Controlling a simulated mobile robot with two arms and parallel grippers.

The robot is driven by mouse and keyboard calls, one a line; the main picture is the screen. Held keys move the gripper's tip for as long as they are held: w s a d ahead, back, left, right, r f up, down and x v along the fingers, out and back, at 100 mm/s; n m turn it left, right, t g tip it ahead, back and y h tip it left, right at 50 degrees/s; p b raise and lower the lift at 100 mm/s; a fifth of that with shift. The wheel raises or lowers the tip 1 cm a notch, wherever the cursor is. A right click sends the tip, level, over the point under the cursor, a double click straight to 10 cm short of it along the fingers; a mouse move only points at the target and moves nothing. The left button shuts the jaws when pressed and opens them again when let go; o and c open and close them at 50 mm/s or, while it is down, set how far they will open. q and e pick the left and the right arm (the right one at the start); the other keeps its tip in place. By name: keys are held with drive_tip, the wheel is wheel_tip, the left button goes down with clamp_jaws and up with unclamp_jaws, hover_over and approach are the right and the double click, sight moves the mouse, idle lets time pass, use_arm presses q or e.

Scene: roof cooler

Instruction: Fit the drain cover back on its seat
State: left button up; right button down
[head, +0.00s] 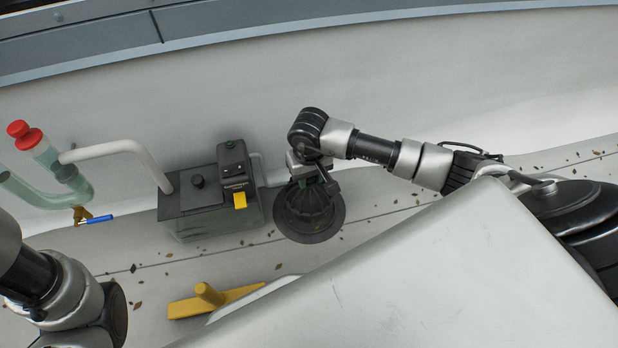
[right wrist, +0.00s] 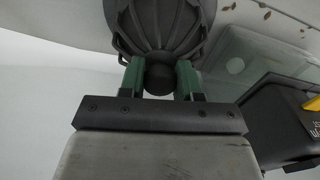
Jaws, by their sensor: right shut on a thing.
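The drain cover (head: 309,212) is a dark, ribbed dome with a wide round flange and a knob on top. In the head view it is just right of the grey pump box, low over the floor; I cannot tell whether its flange touches the floor. My right gripper (head: 314,180) comes down on it from above. In the right wrist view the green-padded fingers (right wrist: 160,80) are shut on the knob of the cover (right wrist: 160,28). The drain seat is not visible; the cover and gripper may hide it. My left arm shows at the lower left, its gripper out of the picture.
The grey pump box (head: 215,197) with a yellow tab stands close left of the cover. Left of it are pipes, a red-capped clear tube (head: 45,152) and a blue-handled valve (head: 97,220). A yellow tool (head: 212,299) lies in front. Dry leaves dot the pale floor.

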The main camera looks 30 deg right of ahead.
drive_tip(key=shift+f+b, duration=1.95)
drive_tip(key=shift+f, duration=0.65)
drive_tip(key=shift+f+b, duration=0.95)
drive_tip(key=shift+f, duration=0.25)
idle(0.6)
drive_tip(key=shift+c, duration=1.1)
unclamp_jaws()
drive_tip(key=shift+r, duration=0.1)
drive_tip(key=shift+r+p, duration=2.35)
drive_tip(key=shift+r, duration=0.6)
